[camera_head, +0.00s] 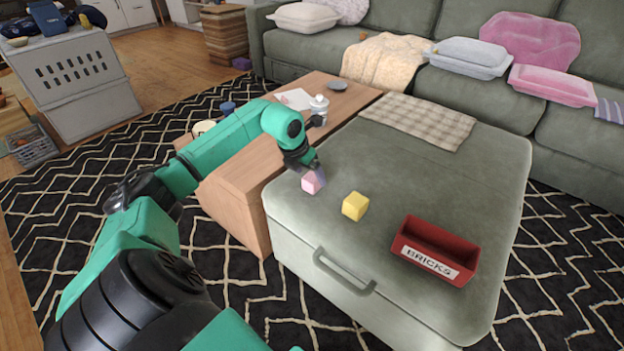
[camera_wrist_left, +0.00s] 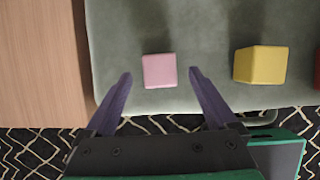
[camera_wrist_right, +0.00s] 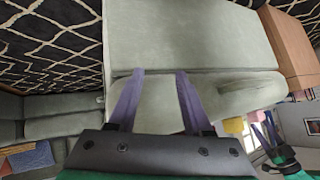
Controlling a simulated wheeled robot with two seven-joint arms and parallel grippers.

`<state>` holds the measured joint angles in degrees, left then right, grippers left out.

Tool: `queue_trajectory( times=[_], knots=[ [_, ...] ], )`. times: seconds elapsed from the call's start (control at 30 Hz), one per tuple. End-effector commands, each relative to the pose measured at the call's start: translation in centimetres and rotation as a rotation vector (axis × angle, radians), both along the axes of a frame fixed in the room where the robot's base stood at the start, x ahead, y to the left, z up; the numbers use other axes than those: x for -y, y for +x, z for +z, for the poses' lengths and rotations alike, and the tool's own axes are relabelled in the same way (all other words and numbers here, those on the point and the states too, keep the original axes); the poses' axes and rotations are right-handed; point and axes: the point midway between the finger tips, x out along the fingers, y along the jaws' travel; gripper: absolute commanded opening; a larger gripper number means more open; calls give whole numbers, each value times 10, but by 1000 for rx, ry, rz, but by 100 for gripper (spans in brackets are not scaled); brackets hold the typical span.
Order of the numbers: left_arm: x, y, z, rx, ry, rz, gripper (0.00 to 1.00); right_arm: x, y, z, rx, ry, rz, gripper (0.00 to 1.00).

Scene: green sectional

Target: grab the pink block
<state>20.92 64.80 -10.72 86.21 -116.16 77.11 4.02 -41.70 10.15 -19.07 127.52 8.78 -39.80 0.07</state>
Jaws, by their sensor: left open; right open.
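The pink block (camera_head: 312,181) sits on the green ottoman (camera_head: 430,170) near its left edge. In the left wrist view the pink block (camera_wrist_left: 159,71) lies just beyond and between the two fingertips. My left gripper (camera_head: 313,166) is open and close to the block in the head view; it also shows in the left wrist view (camera_wrist_left: 160,75). The fingers stand apart from the block's sides. My right gripper (camera_wrist_right: 159,72) is open and empty in the right wrist view and is not seen in the head view.
A yellow block (camera_head: 355,206) sits right of the pink block; a red box marked BRICKS (camera_head: 437,250) stands farther right. A checked cloth (camera_head: 418,121) lies at the ottoman's back.

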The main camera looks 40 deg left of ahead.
Motion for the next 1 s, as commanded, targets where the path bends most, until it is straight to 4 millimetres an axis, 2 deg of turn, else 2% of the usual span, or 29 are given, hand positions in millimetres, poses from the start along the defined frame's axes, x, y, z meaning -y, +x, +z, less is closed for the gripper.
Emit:
queue_trajectory(
  times=[0.03,0.17,0.4,0.47,0.5,0.63,0.67,0.87,1.0],
  knots=[
    [1,5,-12,0,-5,0,91,-6,-1,-8,26,23,-1,50],
    [0,13,-30,-1,-3,0,91,-17,1,-11,96,82,-12,50],
    [-1,14,-32,-1,0,-1,91,-20,2,-8,118,98,-18,50],
    [-1,14,-32,-1,0,0,72,-20,2,-8,118,98,-18,50],
    [-1,14,-32,-1,0,0,57,-20,2,-8,118,98,-18,50],
    [-1,14,-32,-1,0,0,7,-20,2,-8,117,97,-18,50],
    [-1,14,-32,-1,0,0,1,-20,2,-8,117,97,-18,50],
    [-1,14,-31,-1,0,0,1,-20,1,-8,117,97,-18,50],
    [-1,15,-23,1,0,-1,1,-18,0,-7,98,84,-13,50]
  ],
)
